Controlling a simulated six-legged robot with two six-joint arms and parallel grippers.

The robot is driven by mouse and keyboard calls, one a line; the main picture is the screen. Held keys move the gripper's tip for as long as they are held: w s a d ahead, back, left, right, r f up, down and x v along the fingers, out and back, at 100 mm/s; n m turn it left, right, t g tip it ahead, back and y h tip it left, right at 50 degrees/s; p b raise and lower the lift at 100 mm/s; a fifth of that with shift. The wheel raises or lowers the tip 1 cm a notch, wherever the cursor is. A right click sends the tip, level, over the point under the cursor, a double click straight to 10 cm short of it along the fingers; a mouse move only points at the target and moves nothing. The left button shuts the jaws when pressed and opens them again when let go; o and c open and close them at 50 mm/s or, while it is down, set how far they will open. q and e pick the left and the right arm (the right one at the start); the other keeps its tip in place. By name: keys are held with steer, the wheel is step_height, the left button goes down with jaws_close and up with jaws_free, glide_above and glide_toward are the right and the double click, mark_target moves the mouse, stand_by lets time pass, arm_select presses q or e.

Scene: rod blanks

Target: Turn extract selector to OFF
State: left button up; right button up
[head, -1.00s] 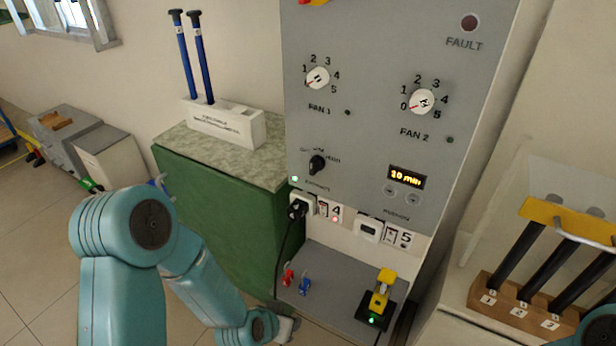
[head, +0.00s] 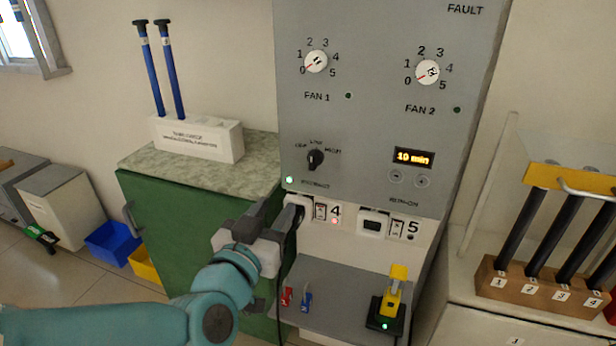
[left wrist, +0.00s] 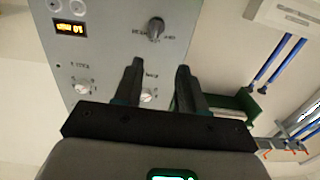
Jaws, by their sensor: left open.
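The extract selector (head: 316,159) is a black knob on the lower left of the grey panel (head: 375,125), with OFF, LOW and HIGH marked around its top. I cannot tell for sure which mark it points at. It also shows in the left wrist view (left wrist: 155,28), which is upside down, beyond the fingertips and apart from them. My left gripper (head: 279,218) is open and empty, below and left of the knob, by the panel's lower left edge. Its two dark fingers show in the left wrist view (left wrist: 159,67). My right gripper is out of view.
Two fan dials (head: 316,62) (head: 427,72) sit above the selector, and a timer display (head: 413,157) is to its right. Sockets with switches (head: 374,224) and a grey shelf (head: 345,290) lie below. A green cabinet (head: 190,240) stands left. Black rods (head: 512,225) stand in a wooden block at right.

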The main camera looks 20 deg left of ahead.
arm_select(q)
steer(key=p, duration=0.2)
glide_toward(311, 163)
steer(key=w, duration=0.8)
steer(key=shift+w+d, duration=0.15)
steer(key=shift+w, duration=0.1)
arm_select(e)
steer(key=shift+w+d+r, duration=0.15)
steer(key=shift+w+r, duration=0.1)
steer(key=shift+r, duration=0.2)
arm_select(q)
jaws_close()
